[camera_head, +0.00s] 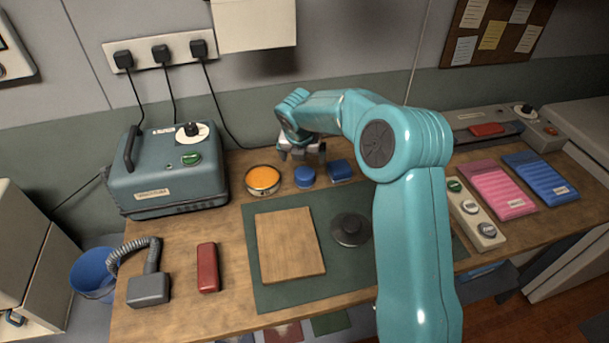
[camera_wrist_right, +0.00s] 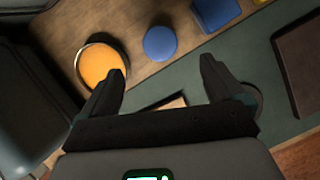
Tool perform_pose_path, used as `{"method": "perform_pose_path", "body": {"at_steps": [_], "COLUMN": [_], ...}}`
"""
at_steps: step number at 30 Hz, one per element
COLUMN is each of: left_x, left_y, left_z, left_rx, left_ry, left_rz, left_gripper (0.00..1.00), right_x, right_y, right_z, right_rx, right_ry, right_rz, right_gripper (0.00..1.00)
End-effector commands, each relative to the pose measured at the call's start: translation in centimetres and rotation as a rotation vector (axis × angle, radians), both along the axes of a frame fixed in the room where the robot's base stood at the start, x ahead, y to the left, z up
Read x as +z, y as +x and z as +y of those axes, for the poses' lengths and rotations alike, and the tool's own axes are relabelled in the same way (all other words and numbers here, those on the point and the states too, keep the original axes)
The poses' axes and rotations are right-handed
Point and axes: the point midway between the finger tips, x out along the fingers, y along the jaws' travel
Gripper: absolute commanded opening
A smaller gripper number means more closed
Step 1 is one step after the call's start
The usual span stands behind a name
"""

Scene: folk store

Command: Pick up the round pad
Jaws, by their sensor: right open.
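Several candidates lie near the back of the wooden table. A round orange pad in a metal-rimmed dish (camera_head: 262,180) is at left; it also shows in the wrist view (camera_wrist_right: 99,64). A round blue pad (camera_head: 304,177) is to its right, and in the wrist view (camera_wrist_right: 160,43) it lies beyond the gap between my fingertips. A square blue block (camera_head: 340,170) is right of that, also in the wrist view (camera_wrist_right: 214,12). My right gripper (camera_head: 302,156) is open and empty above the table, just behind the round blue pad in the head view; its fingers also show in the wrist view (camera_wrist_right: 163,72). My left gripper is out of view.
A wooden board (camera_head: 288,245) and dark round disc (camera_head: 351,230) lie on a green mat (camera_head: 270,297). A teal machine (camera_head: 168,165) stands at left, with a red block (camera_head: 208,268) in front. Pink (camera_head: 497,190) and blue (camera_head: 541,178) stacks lie right.

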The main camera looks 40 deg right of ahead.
Motion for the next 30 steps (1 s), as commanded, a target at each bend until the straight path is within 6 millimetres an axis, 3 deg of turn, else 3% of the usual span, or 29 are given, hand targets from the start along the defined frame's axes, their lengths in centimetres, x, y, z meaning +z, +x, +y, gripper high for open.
{"method": "perform_pose_path", "body": {"at_steps": [3,9,14,22,30], "left_x": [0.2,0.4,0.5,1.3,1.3], "left_y": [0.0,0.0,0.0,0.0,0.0], "left_z": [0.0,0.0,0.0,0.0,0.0], "left_rx": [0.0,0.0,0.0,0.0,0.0], "left_ry": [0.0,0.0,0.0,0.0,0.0], "left_rz": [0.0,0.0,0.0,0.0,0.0], "left_gripper": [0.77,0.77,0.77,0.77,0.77], "right_x": [-2.7,-5.8,-6.8,-10.7,-11.4], "right_y": [0.6,1.4,1.8,2.8,3.0], "right_z": [-0.9,-1.9,-2.3,-3.3,-3.5], "right_rx": [0.0,0.0,0.0,-0.001,0.0], "right_ry": [0.0,0.0,-0.001,0.001,0.0], "right_rz": [0.003,0.001,-0.001,0.0,-0.001], "right_gripper": [0.95,0.95,0.95,0.95,0.95]}}
